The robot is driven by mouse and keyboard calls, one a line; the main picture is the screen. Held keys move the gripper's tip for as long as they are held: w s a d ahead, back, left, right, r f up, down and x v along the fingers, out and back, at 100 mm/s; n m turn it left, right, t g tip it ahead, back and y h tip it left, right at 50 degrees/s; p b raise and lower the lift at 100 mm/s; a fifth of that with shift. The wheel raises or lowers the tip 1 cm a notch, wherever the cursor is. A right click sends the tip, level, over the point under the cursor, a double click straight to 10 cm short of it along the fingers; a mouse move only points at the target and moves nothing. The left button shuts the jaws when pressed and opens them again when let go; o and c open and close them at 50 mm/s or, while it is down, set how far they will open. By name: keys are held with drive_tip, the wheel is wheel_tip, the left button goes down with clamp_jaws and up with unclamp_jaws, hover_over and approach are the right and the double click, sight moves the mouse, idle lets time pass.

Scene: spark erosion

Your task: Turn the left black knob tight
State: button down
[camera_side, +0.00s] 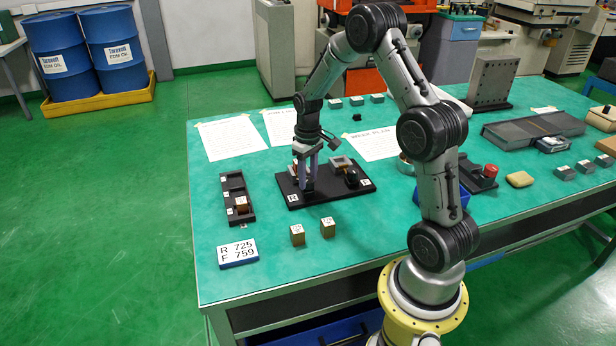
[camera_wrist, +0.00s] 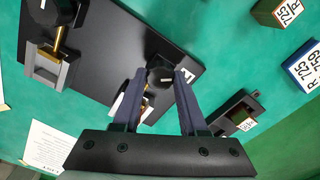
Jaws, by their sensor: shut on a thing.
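A black base plate (camera_side: 330,195) lies on the green table and bears two small clamps, each with a black knob. My gripper (camera_side: 308,187) points down at the left clamp, its two fingers on either side of the left black knob (camera_wrist: 160,76). In the wrist view my gripper (camera_wrist: 158,82) is shut on this knob. The left clamp's metal part (camera_wrist: 147,108) shows partly between the fingers; the rest is hidden. The right black knob (camera_side: 351,179) stands free beside its grey clamp (camera_side: 342,162), which shows a brass screw (camera_wrist: 60,38) in the wrist view.
A black tray (camera_side: 233,184) with a copper-coloured block stands left of the plate. Two brass-coloured blocks (camera_side: 297,236) and a numbered sign (camera_side: 238,254) lie in front. Papers (camera_side: 371,144) lie behind. A red-topped item (camera_side: 490,171) and grey boxes stand to the right.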

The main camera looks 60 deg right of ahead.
sight(308, 180)
drive_tip(key=m, duration=0.5)
drive_tip(key=shift+m, duration=0.3)
drive_tip(key=m, duration=0.5)
drive_tip(key=shift+r+m, duration=0.1)
drive_tip(key=shift+m, duration=0.3)
drive_tip(key=shift+c, duration=2.2)
unclamp_jaws()
wheel_tip(308, 180, up, 14)
